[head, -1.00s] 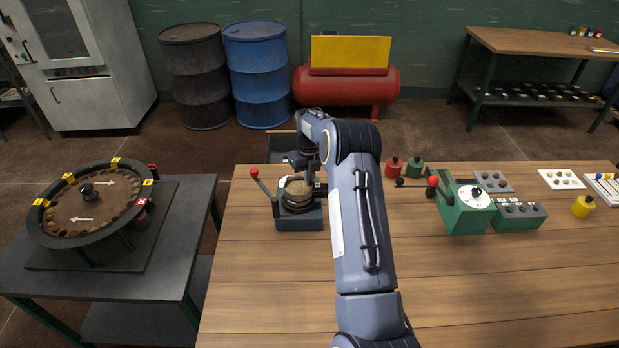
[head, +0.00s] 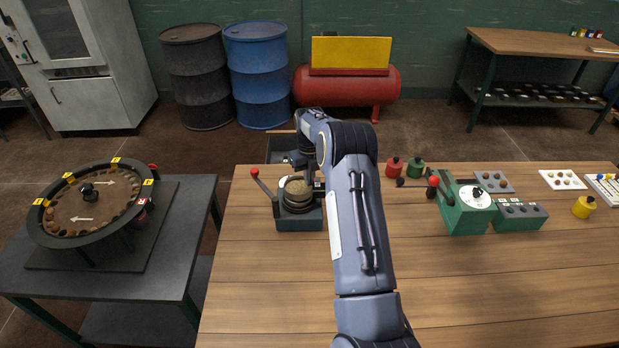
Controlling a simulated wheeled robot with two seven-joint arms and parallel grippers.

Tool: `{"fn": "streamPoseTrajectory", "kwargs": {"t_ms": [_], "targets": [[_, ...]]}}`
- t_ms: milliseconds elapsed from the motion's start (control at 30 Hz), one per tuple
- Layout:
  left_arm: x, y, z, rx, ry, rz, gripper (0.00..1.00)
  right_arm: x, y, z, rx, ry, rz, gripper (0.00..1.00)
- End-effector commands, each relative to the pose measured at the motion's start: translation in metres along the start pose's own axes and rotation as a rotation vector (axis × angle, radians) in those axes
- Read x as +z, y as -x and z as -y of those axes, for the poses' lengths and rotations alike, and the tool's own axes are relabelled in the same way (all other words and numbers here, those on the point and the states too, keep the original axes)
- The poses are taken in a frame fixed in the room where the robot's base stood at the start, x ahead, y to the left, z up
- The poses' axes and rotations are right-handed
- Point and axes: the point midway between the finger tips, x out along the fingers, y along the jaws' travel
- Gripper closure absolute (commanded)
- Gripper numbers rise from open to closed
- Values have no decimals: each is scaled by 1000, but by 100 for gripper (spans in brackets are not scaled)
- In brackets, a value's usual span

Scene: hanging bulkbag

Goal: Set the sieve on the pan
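The sieve (head: 298,187) is a small round vessel with a tan, grainy-looking top. It sits at the top of a round stack on a dark device with a red-knobbed lever, on the wooden table. The pan (head: 298,207) appears to be the lower part of that stack, mostly covered by the sieve. The two look stacked and about level, though I cannot tell whether they are fully seated. My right gripper (head: 311,183) points down at the right side of the sieve. Its fingers are small and partly hidden by my arm, so its opening is unclear. My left gripper is out of view.
The dark device base (head: 299,222) holds the stack, with its lever (head: 264,187) on the left. Red (head: 393,168) and green (head: 415,167) containers and a green machine (head: 463,207) stand to the right. The table front is clear.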

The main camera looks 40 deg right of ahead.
Motion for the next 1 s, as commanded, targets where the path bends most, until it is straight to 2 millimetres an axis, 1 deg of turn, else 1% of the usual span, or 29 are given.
{"fn": "streamPoseTrajectory", "kwargs": {"t_ms": [233, 800, 900, 1000], "targets": [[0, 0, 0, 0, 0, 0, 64, 0, 0, 0, 0, -1, 1, 100], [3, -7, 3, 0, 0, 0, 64, 0, -12, 0, 0, 0, 0, 100], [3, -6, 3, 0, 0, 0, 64, 0, -11, 0, 0, 0, 0, 89], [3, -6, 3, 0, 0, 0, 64, 0, -11, 0, 0, 0, 0, 89]]}}
